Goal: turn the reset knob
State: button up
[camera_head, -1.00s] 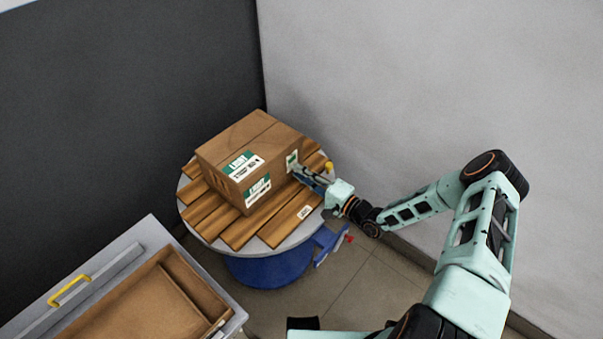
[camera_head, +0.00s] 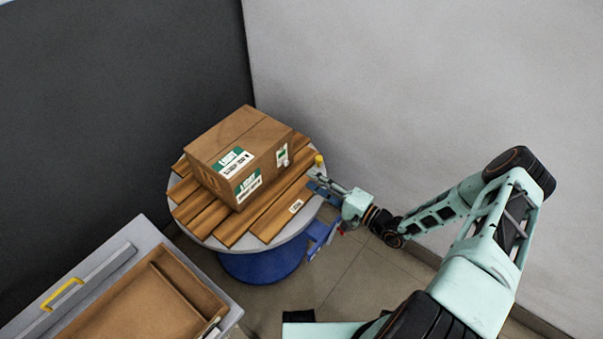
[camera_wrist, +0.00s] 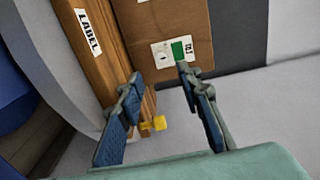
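A small yellow knob (camera_head: 319,160) sits at the right edge of the round grey top (camera_head: 205,239) of a blue canister (camera_head: 262,266). In the wrist view the yellow knob (camera_wrist: 155,124) shows low between my two fingers, nearer the left one. My gripper (camera_head: 315,187) is open and empty beside the canister's right rim. In the wrist view my gripper (camera_wrist: 160,73) has its fingers spread wide, with no visible contact on the knob. I cannot read any marking that names it as the reset knob.
A cardboard box (camera_head: 214,155) stands on wooden slats (camera_head: 236,225) on the canister top. A blue bracket (camera_head: 322,238) juts out low at the canister's right. A grey cabinet with an open drawer (camera_head: 127,312) is at lower left. Walls close in behind.

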jog(key=shift+v, duration=1.45)
jog(key=shift+a, duration=0.1)
